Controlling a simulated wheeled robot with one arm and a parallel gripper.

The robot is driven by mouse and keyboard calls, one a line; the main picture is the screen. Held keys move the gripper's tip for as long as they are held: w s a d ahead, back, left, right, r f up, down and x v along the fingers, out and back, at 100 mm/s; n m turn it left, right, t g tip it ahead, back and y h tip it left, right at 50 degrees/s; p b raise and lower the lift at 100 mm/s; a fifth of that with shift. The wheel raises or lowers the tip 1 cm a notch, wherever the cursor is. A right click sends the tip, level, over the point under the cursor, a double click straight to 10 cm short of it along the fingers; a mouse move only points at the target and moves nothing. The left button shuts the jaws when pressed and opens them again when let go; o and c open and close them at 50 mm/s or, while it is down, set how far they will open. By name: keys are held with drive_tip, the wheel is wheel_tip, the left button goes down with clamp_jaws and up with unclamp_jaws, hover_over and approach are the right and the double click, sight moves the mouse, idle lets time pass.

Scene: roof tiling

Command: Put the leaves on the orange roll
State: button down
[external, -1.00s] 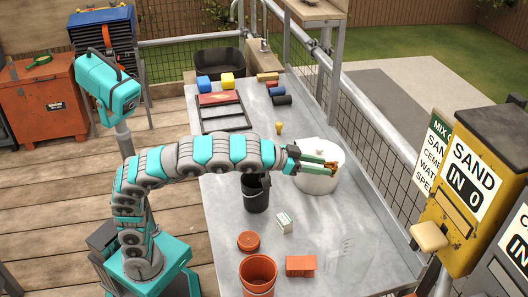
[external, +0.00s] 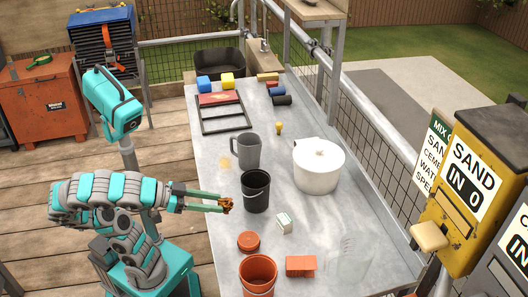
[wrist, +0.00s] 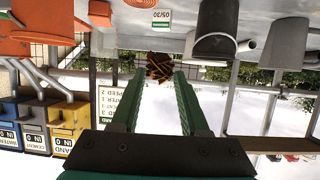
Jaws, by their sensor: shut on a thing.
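My gripper (external: 222,204) is shut on a clump of brown, dry leaves (external: 228,205), held at its fingertips just left of the black bucket, near the table's left edge. In the wrist view the leaves (wrist: 159,66) show between the green fingertips. Several orange things stand at the table's near end: a low round piece (external: 248,241), a tall pot (external: 258,273) and a small block (external: 300,265). The low round piece may be the orange roll; I cannot tell for sure. It is below and right of my gripper, with nothing visible on it.
A black bucket (external: 256,192) stands right beside my gripper. A grey jug (external: 246,151), a white lidded pot (external: 319,168), a small white box (external: 284,222) and a clear container (external: 349,262) share the table (external: 325,220). Bare tabletop lies right of the bucket.

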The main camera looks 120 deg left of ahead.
drive_tip(key=s+d+f+b, duration=0.15)
drive_tip(key=s+f, duration=0.25)
drive_tip(key=s, duration=0.5)
hover_over(237, 248)
drive_tip(key=shift+d+f, duration=0.1)
drive_tip(key=shift+f, duration=2.2)
drive_tip(key=shift+f+b, duration=0.2)
drive_tip(key=shift+b, duration=0.1)
drive_tip(key=shift+c, duration=2)
unclamp_jaws()
drive_tip(key=shift+r, duration=0.1)
drive_tip(key=shift+r, duration=0.15)
drive_tip(key=v, duration=1.2)
drive_tip(key=shift+d, duration=0.2)
